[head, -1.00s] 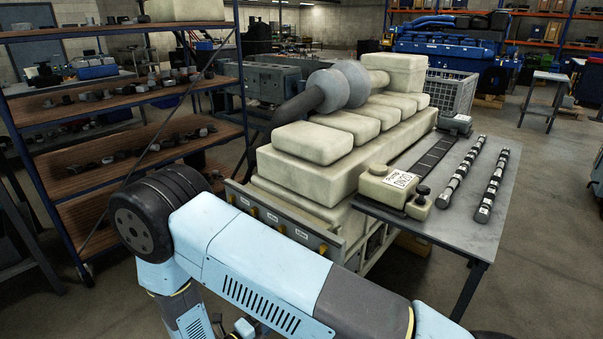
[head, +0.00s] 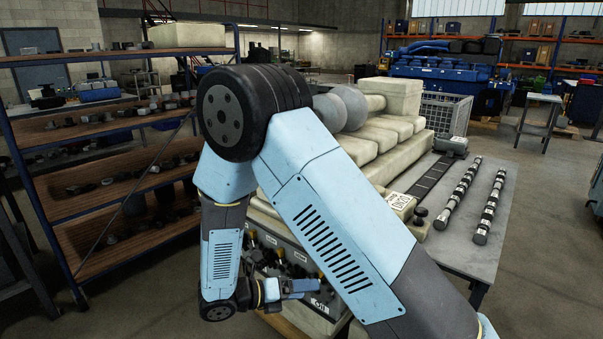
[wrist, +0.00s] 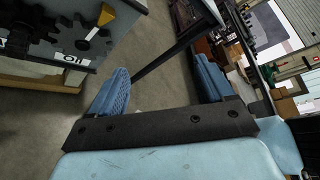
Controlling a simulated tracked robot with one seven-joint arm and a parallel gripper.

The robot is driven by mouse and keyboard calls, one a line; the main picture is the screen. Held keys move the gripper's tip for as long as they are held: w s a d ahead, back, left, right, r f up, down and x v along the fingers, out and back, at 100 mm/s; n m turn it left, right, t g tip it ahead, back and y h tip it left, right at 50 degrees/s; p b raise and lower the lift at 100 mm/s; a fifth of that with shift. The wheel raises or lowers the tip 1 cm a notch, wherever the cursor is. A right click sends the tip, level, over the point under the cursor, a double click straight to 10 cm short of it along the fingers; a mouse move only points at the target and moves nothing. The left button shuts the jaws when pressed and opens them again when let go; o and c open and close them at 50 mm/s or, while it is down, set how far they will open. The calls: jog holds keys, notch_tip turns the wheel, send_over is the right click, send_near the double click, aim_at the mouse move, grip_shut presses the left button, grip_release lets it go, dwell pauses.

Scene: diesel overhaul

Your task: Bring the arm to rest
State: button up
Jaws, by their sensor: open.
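My arm is folded, its elbow high in the middle of the head view and hiding part of the cream engine (head: 375,150). The forearm hangs down on the left. My gripper (head: 305,287) is low in front of the engine's near side, pointing right. In the wrist view my gripper (wrist: 160,78) shows two blue fingers well apart, with nothing between them. Bare floor shows beyond the gap.
A grey table (head: 465,240) at the right holds two dark shafts (head: 457,195) (head: 489,207) and a labelled cream container (head: 401,204). A shelf rack (head: 110,130) with small parts stands at the left. In the wrist view, dark gears (wrist: 85,38) show at the upper left.

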jog(key=s+d+r+m+g+y, duration=0.3)
jog(key=d+r+m+g+y, duration=0.35)
jog(key=d+r+m, duration=1)
jog(key=s+d+r+m+t+y, duration=0.3)
jog(key=s+r+m, duration=0.2)
jog(key=r+m, duration=0.2)
jog(key=s+d+r+m+t+y, duration=0.3)
jog(key=s+r+m, duration=0.3)
jog(key=r+m, duration=0.2)
jog(key=shift+s+d+m+y, duration=0.25)
jog(key=shift+d+m+y, duration=0.4)
jog(key=shift+m, duration=0.4)
jog(key=shift+t, duration=0.25)
dwell(1.0)
